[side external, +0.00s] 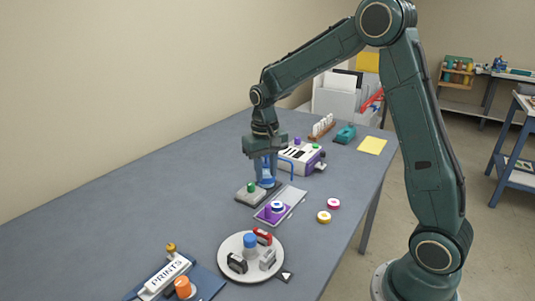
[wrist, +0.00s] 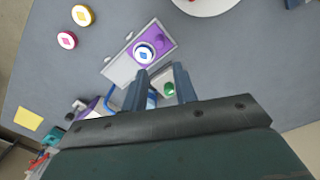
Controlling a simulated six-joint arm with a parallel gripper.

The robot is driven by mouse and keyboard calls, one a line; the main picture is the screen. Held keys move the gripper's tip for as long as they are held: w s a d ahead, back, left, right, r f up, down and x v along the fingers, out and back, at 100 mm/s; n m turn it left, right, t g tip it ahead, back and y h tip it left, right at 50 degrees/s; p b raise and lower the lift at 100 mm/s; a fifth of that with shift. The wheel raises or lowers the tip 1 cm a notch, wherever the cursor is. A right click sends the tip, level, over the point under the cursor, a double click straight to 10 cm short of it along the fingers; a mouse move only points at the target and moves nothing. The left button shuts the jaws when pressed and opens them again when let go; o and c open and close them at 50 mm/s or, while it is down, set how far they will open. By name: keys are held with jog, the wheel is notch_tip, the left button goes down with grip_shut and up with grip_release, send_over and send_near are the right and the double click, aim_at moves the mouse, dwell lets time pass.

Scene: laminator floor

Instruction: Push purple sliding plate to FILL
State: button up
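The purple sliding plate (side external: 272,213) sits on a pale grey track (side external: 292,195) on the table. It carries an upright purple knob (side external: 267,211) and a white disc with a blue ring (side external: 278,207). In the wrist view the plate (wrist: 168,35) covers the upper-right end of the track (wrist: 122,70); the lower-left end is bare. My gripper (side external: 265,182) points down above the table, beside the plate and close to a grey box with a green knob (side external: 251,188). In the wrist view its fingers (wrist: 160,72) are apart, with the green knob (wrist: 170,88) showing between them. No FILL marking is legible.
A white and purple machine (side external: 300,158) with a blue handle stands behind the track. Pink (side external: 333,204) and yellow (side external: 323,217) discs lie to the right. A round white tray (side external: 232,272) with several items stands in front. The table's left side is clear.

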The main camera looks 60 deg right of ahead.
aim_at(268, 207)
notch_tip(268, 207, down, 13)
jog(key=shift+s+d+f, duration=0.1)
jog(key=shift+d, duration=0.05)
dwell(0.5)
jog(key=shift+c, duration=0.2)
jog(key=shift+d, duration=0.1)
grip_shut()
